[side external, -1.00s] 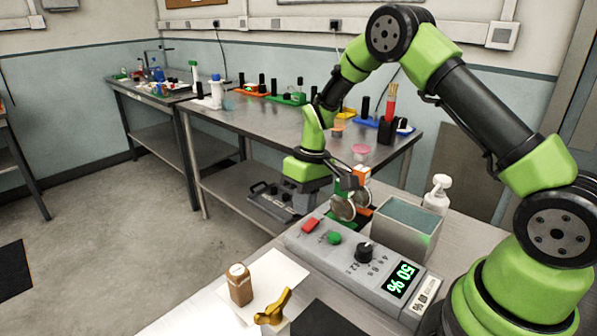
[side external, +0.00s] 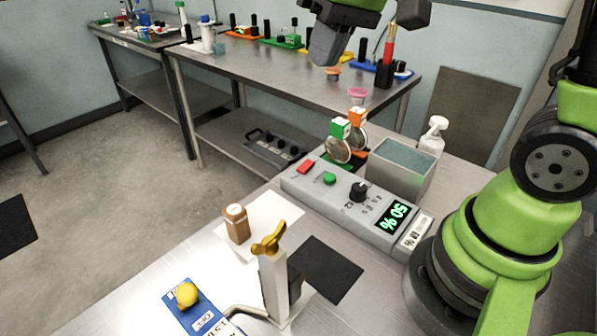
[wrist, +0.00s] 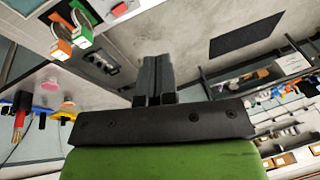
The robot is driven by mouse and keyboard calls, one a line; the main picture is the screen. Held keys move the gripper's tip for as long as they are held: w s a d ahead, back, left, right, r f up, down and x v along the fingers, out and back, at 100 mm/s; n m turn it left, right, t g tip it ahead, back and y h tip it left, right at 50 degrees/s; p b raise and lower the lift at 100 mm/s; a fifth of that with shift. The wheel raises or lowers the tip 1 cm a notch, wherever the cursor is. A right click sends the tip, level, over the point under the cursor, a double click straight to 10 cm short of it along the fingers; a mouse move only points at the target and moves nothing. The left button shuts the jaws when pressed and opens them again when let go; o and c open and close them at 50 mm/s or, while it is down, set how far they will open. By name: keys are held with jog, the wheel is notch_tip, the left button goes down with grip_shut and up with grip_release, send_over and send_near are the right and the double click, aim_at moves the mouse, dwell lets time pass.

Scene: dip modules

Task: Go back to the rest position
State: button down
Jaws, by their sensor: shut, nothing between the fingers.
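My gripper (side external: 326,52) hangs high at the top of the side view, above the back bench, with its dark fingers closed and empty. In the wrist view the gripper (wrist: 156,68) shows as two dark fingers pressed together, with nothing between them. The rest of my arm runs out of the top of the side view. The green-topped dip module (side external: 340,129) and the orange-topped one (side external: 357,116) stand behind the control box, well apart from my gripper. Both also show at the upper left of the wrist view.
The control box (side external: 341,199) has a red button, a green button, a knob and a display reading 50 %. A brown bottle (side external: 237,224) and a gold-handled tap (side external: 269,243) stand in front.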

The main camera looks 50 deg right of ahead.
jog(key=s+a+r+m+t, duration=0.1)
jog(key=s+t, duration=0.3)
jog(key=s, duration=0.9)
jog(key=shift+a+r+m, duration=0.2)
jog(key=shift+r+m, duration=0.4)
dwell(0.4)
